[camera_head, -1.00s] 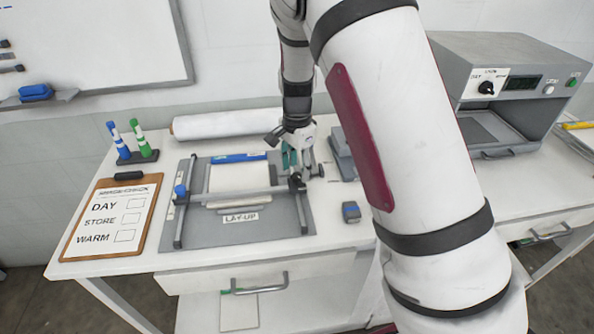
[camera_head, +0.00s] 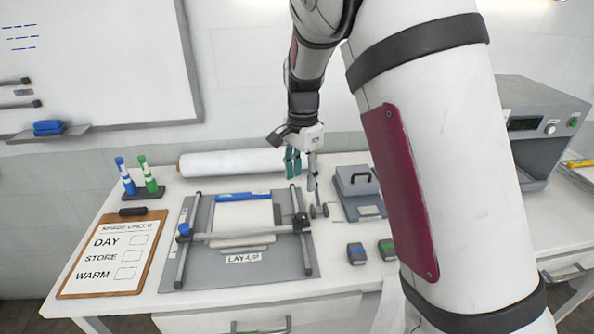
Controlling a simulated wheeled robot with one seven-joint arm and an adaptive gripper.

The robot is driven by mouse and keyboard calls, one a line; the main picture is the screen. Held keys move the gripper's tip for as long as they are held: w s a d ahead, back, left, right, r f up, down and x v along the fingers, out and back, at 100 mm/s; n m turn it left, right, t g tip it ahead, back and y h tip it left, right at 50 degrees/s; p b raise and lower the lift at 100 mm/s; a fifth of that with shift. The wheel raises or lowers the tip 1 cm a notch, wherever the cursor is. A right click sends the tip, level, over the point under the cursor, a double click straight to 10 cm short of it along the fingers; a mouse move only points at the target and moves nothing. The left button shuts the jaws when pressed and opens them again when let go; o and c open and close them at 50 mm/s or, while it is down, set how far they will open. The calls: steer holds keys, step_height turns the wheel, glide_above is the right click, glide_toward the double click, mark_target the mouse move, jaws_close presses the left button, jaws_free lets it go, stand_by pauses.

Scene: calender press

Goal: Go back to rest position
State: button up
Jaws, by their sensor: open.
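My gripper (camera_head: 301,168) hangs from my arm above the back right of the lay-up board (camera_head: 285,262). Its fingers point down, open, with nothing seen between them. The grey lay-up board has rails, a crossbar with a blue knob (camera_head: 184,229) and a white sheet (camera_head: 242,217) with a blue bar (camera_head: 243,196) at its back. A small roller-like tool (camera_head: 319,210) stands at the board's right edge, just below the gripper. My arm hides part of the table's right side.
A white roll (camera_head: 230,163) lies behind the board. A grey press (camera_head: 358,190) and two small blocks, blue (camera_head: 356,253) and green (camera_head: 387,248), are to the right. A clipboard (camera_head: 112,254) and marker stand (camera_head: 144,191) are left. A grey machine (camera_head: 545,120) stands far right.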

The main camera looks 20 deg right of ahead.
steer(key=s+r+n+t, duration=0.2)
steer(key=s+r+n, duration=0.2)
steer(key=s, duration=0.5)
steer(key=s+r+n+t, duration=0.1)
steer(key=s+r+n, duration=0.4)
steer(key=s, duration=0.5)
steer(key=s+r+n+t, duration=0.2)
steer(key=s+r+n, duration=0.3)
steer(key=s, duration=0.4)
steer(key=shift+s+r+t, duration=0.3)
steer(key=shift+r, duration=0.2)
